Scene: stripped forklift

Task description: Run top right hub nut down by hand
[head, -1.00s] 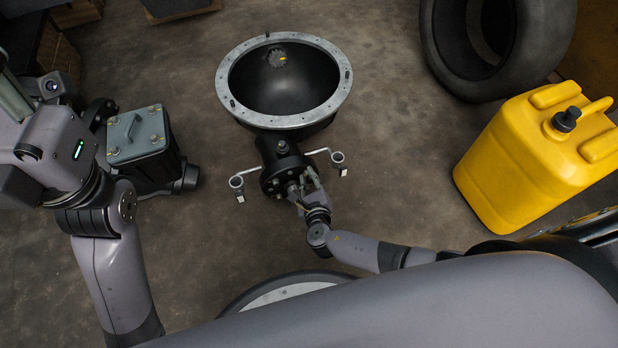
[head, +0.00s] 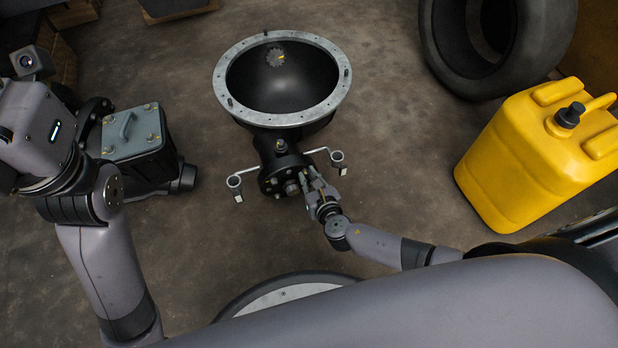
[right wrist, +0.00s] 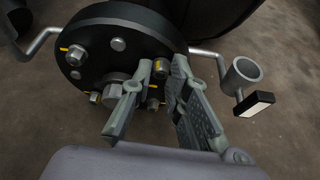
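The black hub (head: 272,181) sits at the near end of a black housing below a wide bowl-shaped casing. It also shows in the right wrist view (right wrist: 92,30), its face carrying several nuts and yellow-marked studs. The top right hub nut (right wrist: 160,67) sits on its stud near the hub's right edge. My right gripper (head: 307,176) is at the hub's right side. In the right wrist view its fingers (right wrist: 156,72) are spread, one either side of the top right nut; contact cannot be told. My left arm stands at the left; its gripper is not visible.
The bowl casing (head: 232,107) has a pale bolted rim. Bent rods with cups (head: 337,156) flank the hub. A dark box with a grey lid (head: 133,142) stands left, a yellow canister (head: 530,150) right, and a tyre (head: 443,60) behind it. Bare floor lies between.

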